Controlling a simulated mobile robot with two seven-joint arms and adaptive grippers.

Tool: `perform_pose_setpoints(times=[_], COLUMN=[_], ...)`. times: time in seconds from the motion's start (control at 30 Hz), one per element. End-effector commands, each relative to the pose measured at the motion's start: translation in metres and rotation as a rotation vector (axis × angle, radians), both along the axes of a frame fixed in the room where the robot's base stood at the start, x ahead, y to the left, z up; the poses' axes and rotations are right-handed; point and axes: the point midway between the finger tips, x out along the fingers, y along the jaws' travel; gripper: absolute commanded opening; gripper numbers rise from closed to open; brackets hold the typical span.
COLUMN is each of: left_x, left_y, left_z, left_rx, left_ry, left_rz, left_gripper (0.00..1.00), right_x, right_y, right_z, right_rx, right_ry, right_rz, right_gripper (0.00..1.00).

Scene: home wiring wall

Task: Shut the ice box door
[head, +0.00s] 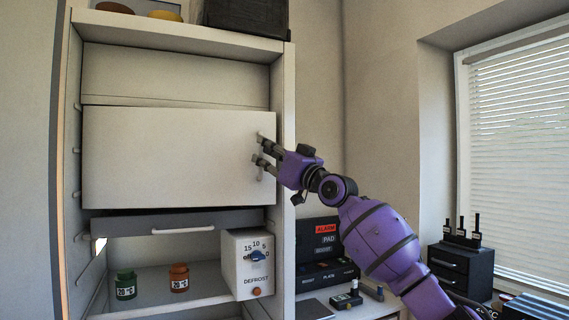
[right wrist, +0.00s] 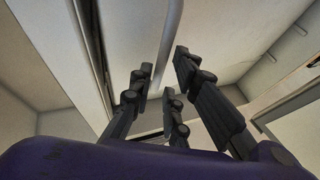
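The ice box door (head: 165,158) is a wide white panel in the upper part of the open cabinet in the head view. A thin vertical handle (head: 260,172) is near its right edge; the handle shows as a grey bar in the right wrist view (right wrist: 171,50). My right gripper (head: 262,149) is at this handle, its dark fingers pointing left. In the right wrist view its fingers (right wrist: 163,82) are spread, with the bar between them; contact is unclear. I cannot tell how far the door is ajar. My left gripper is out of view.
Below the door are a grey drawer (head: 160,222), a defrost dial box (head: 247,264) and two small jars (head: 126,285) (head: 179,278) on a shelf. A dark box (head: 247,16) stands on top. Black devices (head: 325,250) stand right of the cabinet, below my right arm.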

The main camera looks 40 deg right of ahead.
Motion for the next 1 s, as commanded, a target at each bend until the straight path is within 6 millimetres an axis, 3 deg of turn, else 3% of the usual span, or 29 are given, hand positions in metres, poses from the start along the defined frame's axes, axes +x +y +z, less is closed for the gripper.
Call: perform_pose_setpoints(times=[0.5, 0.7, 1.0], left_x=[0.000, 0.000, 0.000], left_y=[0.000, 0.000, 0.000], left_z=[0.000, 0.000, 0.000], left_rx=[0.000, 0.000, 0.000], left_ry=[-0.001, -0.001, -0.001], left_rz=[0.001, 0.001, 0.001], left_gripper=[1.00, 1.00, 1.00], right_x=[-0.074, -0.086, -0.088], right_y=[-0.018, -0.021, -0.021], right_z=[-0.034, -0.039, -0.039], right_rx=[0.001, 0.002, 0.002], right_ry=[0.004, 0.004, 0.003], right_rz=[-0.001, -0.002, -0.001], right_gripper=[0.16, 0.16, 0.16])
